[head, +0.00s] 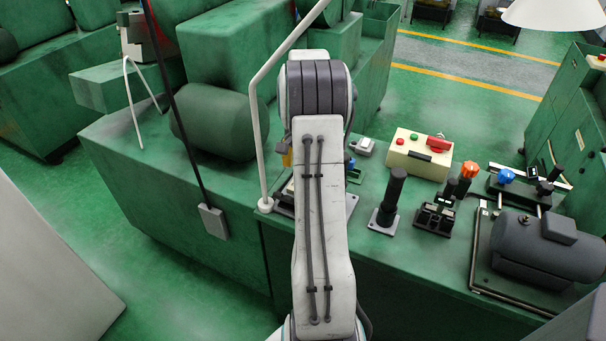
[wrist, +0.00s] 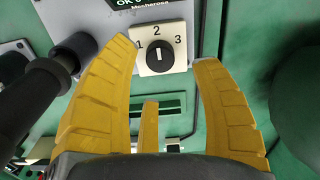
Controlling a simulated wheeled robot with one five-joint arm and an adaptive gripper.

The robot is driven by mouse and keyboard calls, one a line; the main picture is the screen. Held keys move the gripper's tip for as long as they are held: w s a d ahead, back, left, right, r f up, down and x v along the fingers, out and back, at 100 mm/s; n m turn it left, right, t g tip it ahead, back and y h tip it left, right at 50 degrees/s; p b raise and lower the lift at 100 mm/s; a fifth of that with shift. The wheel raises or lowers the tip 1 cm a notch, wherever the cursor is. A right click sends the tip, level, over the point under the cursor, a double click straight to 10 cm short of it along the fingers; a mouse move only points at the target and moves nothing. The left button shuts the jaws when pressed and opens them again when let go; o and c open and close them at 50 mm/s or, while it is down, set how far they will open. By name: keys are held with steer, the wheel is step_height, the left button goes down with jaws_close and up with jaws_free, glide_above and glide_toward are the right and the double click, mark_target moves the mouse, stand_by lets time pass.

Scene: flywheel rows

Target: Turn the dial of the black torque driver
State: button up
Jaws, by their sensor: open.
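A black dial knob (wrist: 160,56) sits on a cream square plate (wrist: 180,62) marked 1, 2 and 3 in the wrist view. Its white mark stands upright, toward the 2. My gripper (wrist: 165,51) is open, its yellow fingers to the left and right of the dial plate, with nothing between them held. I cannot tell which black part is the torque driver. In the head view my arm hides the dial and most of my gripper.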

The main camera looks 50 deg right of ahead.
steer(key=shift+r, duration=1.5)
